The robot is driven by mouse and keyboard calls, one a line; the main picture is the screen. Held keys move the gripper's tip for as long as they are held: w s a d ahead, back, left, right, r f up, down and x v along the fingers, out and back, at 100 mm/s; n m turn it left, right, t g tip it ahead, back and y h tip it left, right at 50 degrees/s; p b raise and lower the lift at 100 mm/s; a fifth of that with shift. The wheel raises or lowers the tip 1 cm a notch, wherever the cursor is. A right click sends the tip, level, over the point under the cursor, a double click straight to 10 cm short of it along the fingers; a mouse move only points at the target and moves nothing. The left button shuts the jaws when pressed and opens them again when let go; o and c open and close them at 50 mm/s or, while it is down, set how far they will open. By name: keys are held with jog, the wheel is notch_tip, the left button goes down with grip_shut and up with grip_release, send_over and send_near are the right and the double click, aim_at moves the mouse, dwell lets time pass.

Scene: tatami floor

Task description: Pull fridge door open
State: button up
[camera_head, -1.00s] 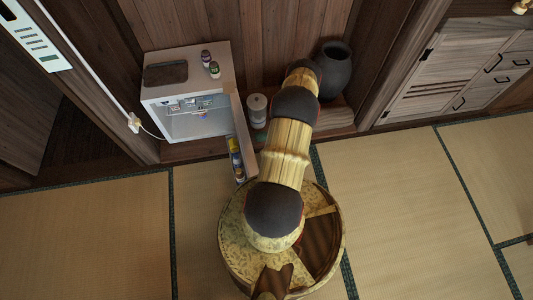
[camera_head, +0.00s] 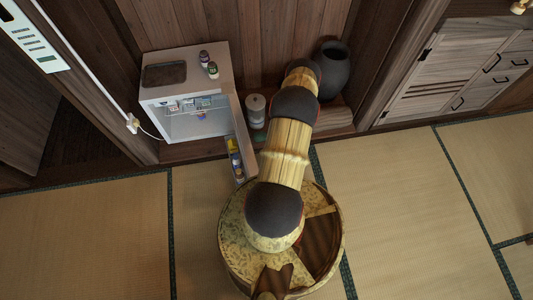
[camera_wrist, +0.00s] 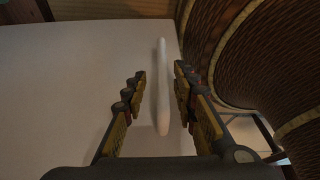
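The small white fridge (camera_head: 190,126) stands against the wooden wall, left of centre in the head view. Its door (camera_head: 239,117) is open and sticks out toward the robot at the right side, showing the lit inside and bottles (camera_head: 235,158) in the door rack. In the wrist view a white bar handle (camera_wrist: 163,115) stands on the pale door face (camera_wrist: 60,90). My gripper (camera_wrist: 159,75) is open, with one finger on each side of the handle and visible gaps. In the head view my gripper is hidden behind my arm.
A dark tray (camera_head: 165,74) and two small bottles (camera_head: 208,63) sit on the fridge top. A grey-white canister (camera_head: 256,108) and a dark vase (camera_head: 333,70) stand right of the door. Tatami floor (camera_head: 90,235) in front of the fridge is clear.

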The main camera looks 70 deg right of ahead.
jog(key=shift+a, duration=0.1)
jog(key=v, duration=1.2)
dwell(0.4)
